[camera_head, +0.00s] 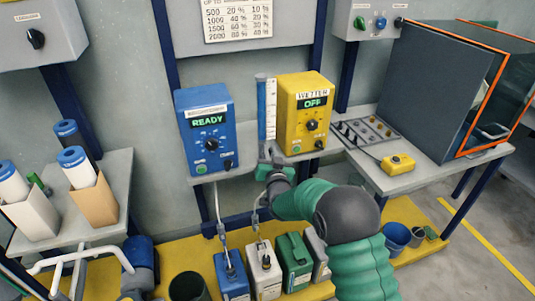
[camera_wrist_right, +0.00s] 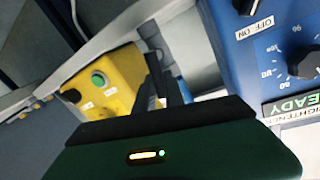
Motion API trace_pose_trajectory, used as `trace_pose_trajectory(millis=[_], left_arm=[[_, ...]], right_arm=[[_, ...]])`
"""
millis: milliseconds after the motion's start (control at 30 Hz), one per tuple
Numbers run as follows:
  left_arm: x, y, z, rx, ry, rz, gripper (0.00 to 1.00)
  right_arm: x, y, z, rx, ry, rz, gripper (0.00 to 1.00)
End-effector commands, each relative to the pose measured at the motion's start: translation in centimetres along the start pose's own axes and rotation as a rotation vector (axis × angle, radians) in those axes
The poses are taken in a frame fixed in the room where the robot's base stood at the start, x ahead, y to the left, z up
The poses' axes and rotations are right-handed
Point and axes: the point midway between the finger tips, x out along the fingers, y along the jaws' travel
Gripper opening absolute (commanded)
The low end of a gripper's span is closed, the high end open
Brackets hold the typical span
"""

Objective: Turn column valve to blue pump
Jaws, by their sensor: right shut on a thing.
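The blue pump (camera_head: 206,130), with a READY display, stands on the shelf left of the column. The yellow pump (camera_head: 305,112), marked WETTER with an OFF display, stands to its right. The clear and blue column (camera_head: 266,105) with a white scale stands upright between them. My right gripper (camera_head: 270,156) reaches to the foot of the column and is shut on the column valve. The gripper covers the valve, so its pointing direction cannot be told. In the right wrist view, the dark fingers (camera_wrist_right: 158,75) are close together between the yellow and blue pumps. My left gripper is not in view.
Several jugs, such as the green one (camera_head: 293,260), stand on the yellow platform below. A yellow button box (camera_head: 397,164) and a tray of dark items (camera_head: 365,132) lie on the right bench. White-and-blue rolls (camera_head: 77,167) stand on the left shelf.

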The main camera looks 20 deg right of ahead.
Motion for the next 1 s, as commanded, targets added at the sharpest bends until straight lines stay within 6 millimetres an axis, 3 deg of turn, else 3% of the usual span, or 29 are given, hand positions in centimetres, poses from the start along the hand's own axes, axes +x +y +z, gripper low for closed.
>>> trace_pose_trajectory(millis=[600, 1000], left_arm=[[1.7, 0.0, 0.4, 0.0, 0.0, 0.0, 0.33], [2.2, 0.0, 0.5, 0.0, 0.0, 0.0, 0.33]], right_arm=[[0.4, 2.2, 0.6, 0.555, -0.104, 0.009, 0.0], [0.5, 2.8, 1.1, 0.774, -0.148, 0.012, 0.0]])
